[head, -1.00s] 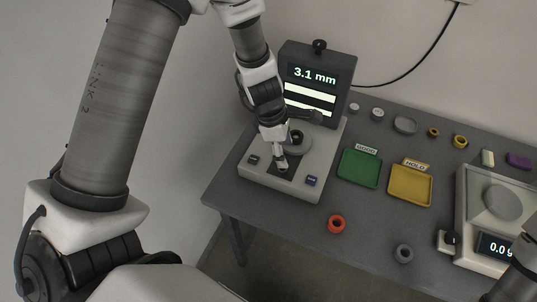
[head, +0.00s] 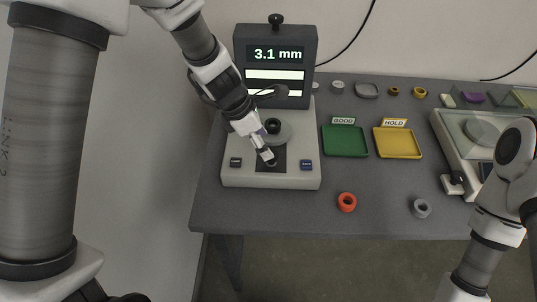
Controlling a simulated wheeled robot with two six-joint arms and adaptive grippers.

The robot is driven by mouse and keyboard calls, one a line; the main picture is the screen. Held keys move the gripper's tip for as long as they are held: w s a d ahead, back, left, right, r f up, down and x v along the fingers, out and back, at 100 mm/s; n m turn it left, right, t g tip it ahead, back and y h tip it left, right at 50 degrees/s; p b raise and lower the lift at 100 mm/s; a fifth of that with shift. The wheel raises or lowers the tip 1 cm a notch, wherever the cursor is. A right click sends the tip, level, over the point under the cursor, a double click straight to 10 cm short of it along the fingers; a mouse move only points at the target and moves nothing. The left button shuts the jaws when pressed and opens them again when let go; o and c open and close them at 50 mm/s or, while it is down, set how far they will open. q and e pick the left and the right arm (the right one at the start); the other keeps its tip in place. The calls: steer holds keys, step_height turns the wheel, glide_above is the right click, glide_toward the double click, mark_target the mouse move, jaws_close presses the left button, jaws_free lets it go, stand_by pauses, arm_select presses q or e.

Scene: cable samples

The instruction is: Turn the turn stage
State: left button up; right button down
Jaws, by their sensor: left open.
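The measuring device stands at the back left of the table, with a light base (head: 300,179) and a dark upright display (head: 306,37) reading 3.1 mm. The round grey turn stage (head: 286,133) sits on the base, with a dark ring-shaped piece (head: 272,126) at its middle. My left gripper (head: 268,158) is open and points down at the dark patch on the base, just in front of the stage. The arm covers the stage's left part. I cannot tell whether the fingertips touch anything. My right arm shows at the right edge; its gripper is not visible.
A green GOOD tray (head: 345,152) and a yellow HOLD tray (head: 398,155) lie right of the device. A red ring (head: 346,202) and a grey ring (head: 420,208) lie near the front edge. A scale (head: 447,131) stands at the right. Several small parts line the back.

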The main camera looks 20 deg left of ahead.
arm_select(q)
steer(key=x, duration=0.4)
steer(key=shift+w+a+f+b, duration=0.1)
steer(key=shift+f+b, duration=0.15)
steer(key=shift+b, duration=0.15)
steer(key=shift+w+d, duration=0.1)
steer(key=shift+d, duration=0.1)
